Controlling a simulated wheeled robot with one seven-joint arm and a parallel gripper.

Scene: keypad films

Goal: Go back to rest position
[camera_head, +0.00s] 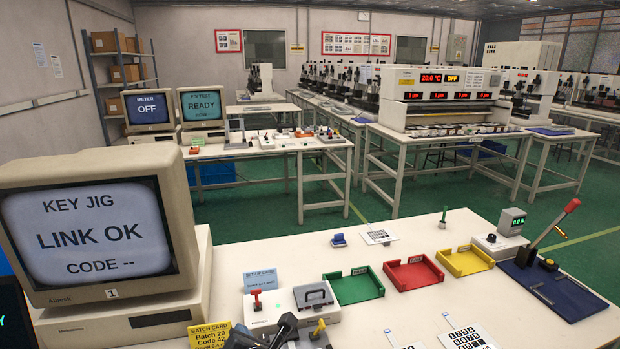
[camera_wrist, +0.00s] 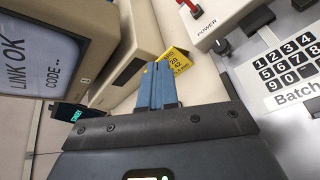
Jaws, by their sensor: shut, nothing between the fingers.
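My gripper (camera_wrist: 156,85) shows in the wrist view with its two blue fingers together and nothing between them. It is near the yellow batch card (camera_wrist: 174,60) and the beige computer base, apparently above the bench. The batch card also shows at the bottom of the head view (camera_head: 209,335), reading Batch 20, Code 42. Dark parts at the bottom edge of the head view beside this card are probably my gripper; its fingertips are not clear there. The monitor (camera_head: 95,235) at left reads KEY JIG, LINK OK, CODE --.
A jig with a red POWER switch (camera_head: 257,300) stands near the dark parts. Green (camera_head: 353,287), red (camera_head: 413,273) and yellow (camera_head: 466,260) trays lie right of it. A red-handled lever press (camera_head: 553,282) stands far right. Keypad sheets (camera_head: 467,336) lie in front.

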